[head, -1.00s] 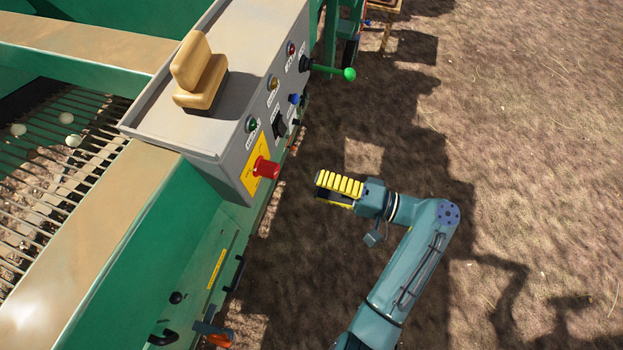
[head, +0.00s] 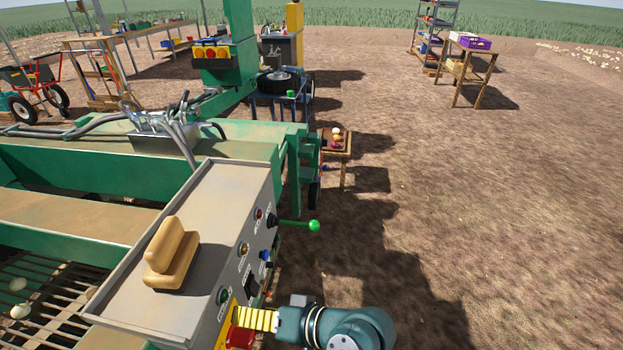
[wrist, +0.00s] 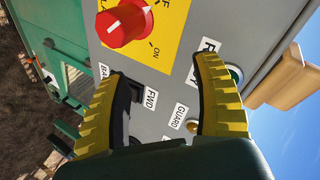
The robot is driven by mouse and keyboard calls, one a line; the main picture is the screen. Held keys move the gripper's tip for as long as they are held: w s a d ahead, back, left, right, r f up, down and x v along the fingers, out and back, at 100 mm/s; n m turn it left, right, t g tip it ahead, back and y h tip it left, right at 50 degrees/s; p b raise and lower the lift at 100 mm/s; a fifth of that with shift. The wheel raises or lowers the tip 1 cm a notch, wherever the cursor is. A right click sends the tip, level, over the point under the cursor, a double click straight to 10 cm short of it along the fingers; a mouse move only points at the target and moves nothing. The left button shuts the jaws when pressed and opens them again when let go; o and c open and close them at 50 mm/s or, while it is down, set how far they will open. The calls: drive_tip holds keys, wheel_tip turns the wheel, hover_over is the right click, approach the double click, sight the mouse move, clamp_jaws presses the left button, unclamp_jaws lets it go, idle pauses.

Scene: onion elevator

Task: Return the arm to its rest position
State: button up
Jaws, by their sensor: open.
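My gripper (head: 258,319) shows at the bottom of the head view, its yellow ribbed finger close to the grey control box (head: 190,265) near a red rotary knob (head: 240,338). In the wrist view my gripper (wrist: 168,75) has its two yellow fingers spread wide with nothing between them. The red knob (wrist: 124,22) on its yellow ON plate lies beyond the fingertips there. A black FWD switch and a green lamp (wrist: 236,74) sit partly behind the fingers. I cannot tell whether the fingers touch the panel.
A green-knobbed lever (head: 313,226) sticks out from the box's far end. The green machine frame (head: 60,190) fills the left. A small wooden table (head: 337,152) and a wooden stand (head: 470,75) are farther back. Open bare ground (head: 460,200) lies at right.

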drive_tip(key=w+d+r+t+h, duration=0.1)
drive_tip(key=d+r+t+h, duration=0.3)
drive_tip(key=r, duration=0.5)
drive_tip(key=w+d+r+t+h, duration=0.1)
drive_tip(key=d+r+t, duration=0.2)
drive_tip(key=r+t, duration=0.5)
drive_tip(key=s+d+r+m+t+h+p, duration=0.1)
drive_tip(key=s+d+r+t+h+p, duration=0.25)
drive_tip(key=r, duration=0.65)
drive_tip(key=s+d+r+m+t+h, duration=0.1)
drive_tip(key=s+d+r+t+h, duration=0.2)
drive_tip(key=s+d+r+h, duration=0.5)
wheel_tip(320, 180, up, 37)
drive_tip(key=w+a+y+p, duration=0.1)
drive_tip(key=w+y+p, duration=0.25)
drive_tip(key=p, duration=3.25)
wheel_tip(320, 180, down, 63)
drive_tip(key=b, duration=6.3)
drive_tip(key=shift+s+a+b, duration=0.15)
drive_tip(key=shift+s+b, duration=0.25)
drive_tip(key=shift+g, duration=0.25)
